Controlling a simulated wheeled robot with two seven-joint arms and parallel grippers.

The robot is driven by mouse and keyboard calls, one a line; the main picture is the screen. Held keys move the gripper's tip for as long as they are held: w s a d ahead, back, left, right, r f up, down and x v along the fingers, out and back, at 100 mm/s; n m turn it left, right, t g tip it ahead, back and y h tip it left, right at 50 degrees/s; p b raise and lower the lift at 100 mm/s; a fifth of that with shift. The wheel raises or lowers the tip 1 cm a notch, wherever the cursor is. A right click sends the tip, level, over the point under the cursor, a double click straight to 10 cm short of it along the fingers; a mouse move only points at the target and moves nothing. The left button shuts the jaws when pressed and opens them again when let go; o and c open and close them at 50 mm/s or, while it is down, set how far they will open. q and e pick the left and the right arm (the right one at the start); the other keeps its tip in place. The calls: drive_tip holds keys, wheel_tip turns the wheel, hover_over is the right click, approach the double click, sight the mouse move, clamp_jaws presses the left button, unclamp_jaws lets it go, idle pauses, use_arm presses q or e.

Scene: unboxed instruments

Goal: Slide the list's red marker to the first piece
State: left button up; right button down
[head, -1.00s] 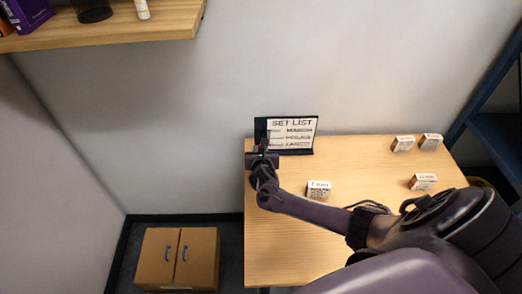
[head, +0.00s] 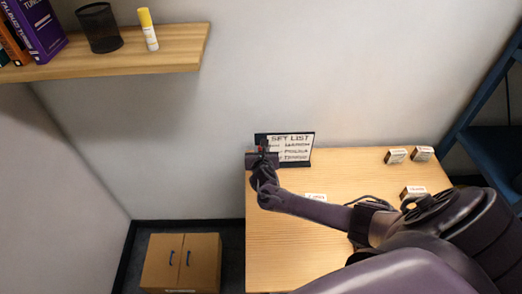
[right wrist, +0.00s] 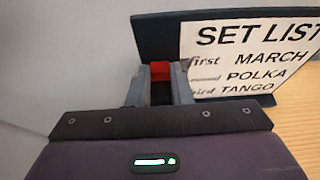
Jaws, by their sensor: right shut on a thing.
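The set list board (head: 296,148) stands upright at the back left of the desk. Its white sheet (right wrist: 250,75) lists MARCH as first, then POLKA, then TANGO. The red marker (right wrist: 160,70) is at the left of the sheet, on the dark frame side, roughly level with the "first" row; it also shows small in the head view (head: 263,145). My right gripper (right wrist: 160,88) is shut on the red marker, a finger at each side of it. In the head view my right gripper (head: 262,152) covers the board's left end. My left gripper is out of view.
Several small labelled blocks stand on the desk (head: 275,240): two at the back right (head: 396,155) (head: 422,153), one near my right arm (head: 414,192), one mid-desk (head: 316,197). A shelf (head: 120,65) is at upper left. A cardboard box (head: 181,262) sits on the floor.

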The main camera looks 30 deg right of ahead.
drive_tip(key=shift+w+r, duration=0.1)
drive_tip(key=c, duration=1.3)
unclamp_jaws()
drive_tip(key=shift+v, duration=4)
